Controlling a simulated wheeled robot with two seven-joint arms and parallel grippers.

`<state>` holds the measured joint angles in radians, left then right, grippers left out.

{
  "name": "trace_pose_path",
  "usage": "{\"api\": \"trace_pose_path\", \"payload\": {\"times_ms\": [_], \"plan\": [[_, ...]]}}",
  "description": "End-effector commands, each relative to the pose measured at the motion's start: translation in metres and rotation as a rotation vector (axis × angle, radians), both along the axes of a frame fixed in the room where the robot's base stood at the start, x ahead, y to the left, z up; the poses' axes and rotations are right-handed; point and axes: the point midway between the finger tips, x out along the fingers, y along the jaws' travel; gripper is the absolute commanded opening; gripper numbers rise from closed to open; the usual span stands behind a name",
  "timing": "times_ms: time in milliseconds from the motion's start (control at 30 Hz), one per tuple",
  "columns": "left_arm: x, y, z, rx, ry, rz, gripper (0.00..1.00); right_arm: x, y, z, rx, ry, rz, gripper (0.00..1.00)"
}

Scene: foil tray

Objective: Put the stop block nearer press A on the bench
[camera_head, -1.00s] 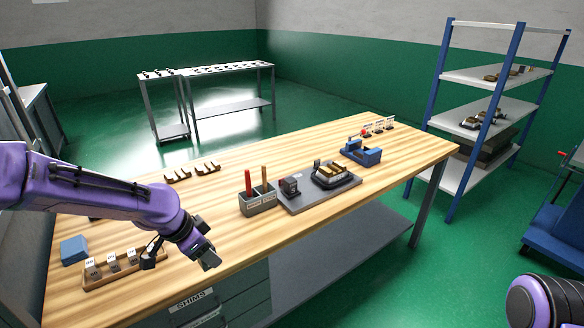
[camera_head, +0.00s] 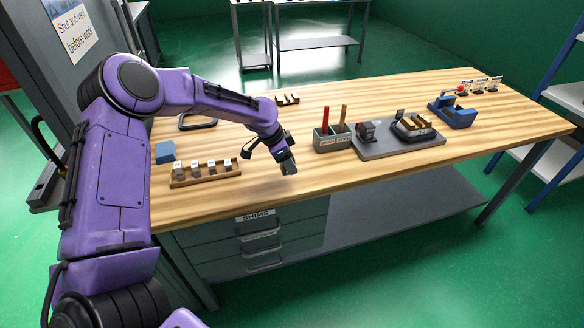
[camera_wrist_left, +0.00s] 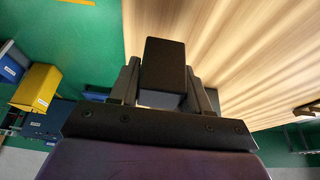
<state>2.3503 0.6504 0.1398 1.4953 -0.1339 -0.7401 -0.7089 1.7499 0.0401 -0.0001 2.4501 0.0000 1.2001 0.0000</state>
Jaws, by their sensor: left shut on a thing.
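My left gripper (camera_head: 287,164) is over the front edge area of the wooden bench (camera_head: 320,185). In the left wrist view it is shut on a dark rectangular block (camera_wrist_left: 165,65), which sticks out between the two fingers. I take this to be the stop block; in the head view it is small and hard to tell from the fingers. I cannot tell whether it touches the bench top. A dark device with brass-coloured parts (camera_head: 414,127) stands on a grey plate (camera_head: 385,148) to the right. No press label is readable. My right gripper is out of view.
A wooden rack (camera_head: 206,180) with several pale labelled blocks lies left of the gripper, beside a blue block (camera_head: 165,152). A grey holder (camera_head: 333,142) with red and tan sticks stands to the right. A blue fixture (camera_head: 453,114) is farther right. Bare wood lies around the gripper.

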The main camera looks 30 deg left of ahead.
Motion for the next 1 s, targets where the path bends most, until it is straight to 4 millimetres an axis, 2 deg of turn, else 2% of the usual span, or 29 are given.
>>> {"api": "trace_pose_path", "payload": {"times_ms": [200, 400, 800, 833, 900, 1000], "plan": [[0.016, 0.002, -0.018, 0.000, 0.000, -0.001, 0.00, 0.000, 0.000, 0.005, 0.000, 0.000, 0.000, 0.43], [0.017, 0.002, -0.046, 0.000, -0.001, -0.001, 0.00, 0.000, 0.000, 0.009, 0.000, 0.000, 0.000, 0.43], [0.017, 0.002, -0.053, 0.001, -0.003, -0.001, 0.00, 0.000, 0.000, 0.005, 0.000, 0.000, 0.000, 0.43], [0.016, 0.002, -0.053, 0.001, 0.000, -0.002, 0.57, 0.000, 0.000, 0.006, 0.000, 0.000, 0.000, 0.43], [0.016, 0.002, -0.053, 0.001, 0.000, -0.002, 0.73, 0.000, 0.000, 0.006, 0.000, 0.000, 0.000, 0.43], [0.016, 0.002, -0.053, 0.001, 0.000, -0.002, 0.73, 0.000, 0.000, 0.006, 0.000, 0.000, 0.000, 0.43]]}}
